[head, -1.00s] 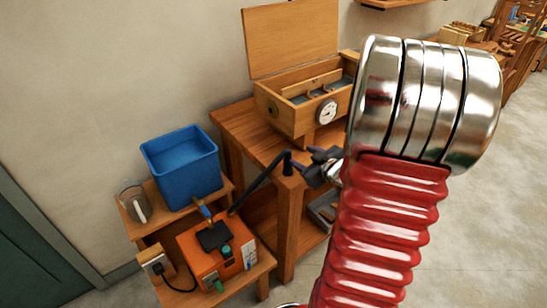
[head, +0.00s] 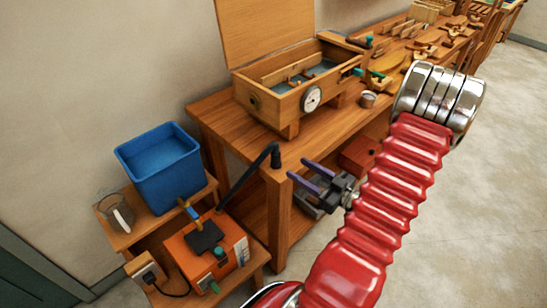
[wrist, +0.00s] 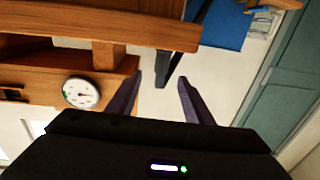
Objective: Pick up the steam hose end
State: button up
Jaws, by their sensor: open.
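The black steam hose rises from the orange steam generator (head: 208,248) to the near corner of the wooden bench. Its thicker hose end (head: 276,157) bends down over the bench corner. My gripper (head: 297,168) is open and empty, just right of the hose end, with its purple fingers pointing left towards it. In the wrist view, my gripper (wrist: 160,80) shows its two fingers spread apart. The dark hose end (wrist: 172,68) appears between and beyond the fingertips there, apart from both.
The wooden bench (head: 225,120) carries an open steam box (head: 285,95) with a dial, and several tools farther back. A blue tank (head: 162,165) and a clear jug (head: 115,212) stand on the low stand at left. Clear floor lies at right.

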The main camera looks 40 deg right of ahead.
aim_at(278, 164)
jog(key=shift+w+a, duration=0.15)
jog(key=shift+w, duration=0.15)
jog(key=shift+w+a, duration=0.1)
jog(key=shift+w, duration=0.5)
jog(key=shift+w+a, duration=0.2)
jog(key=shift+w, duration=1.6)
jog(key=shift+w+a, duration=0.2)
jog(key=shift+w, duration=1.6)
jog(key=shift+w, duration=0.1)
jog(key=shift+w+a+f, duration=0.1)
jog(key=shift+w+a, duration=0.1)
jog(key=shift+w, duration=1.05)
jog(key=shift+w+a+f, duration=0.1)
jog(key=shift+w+a, duration=0.05)
jog(key=shift+w, duration=1.1)
jog(key=c, duration=1.1)
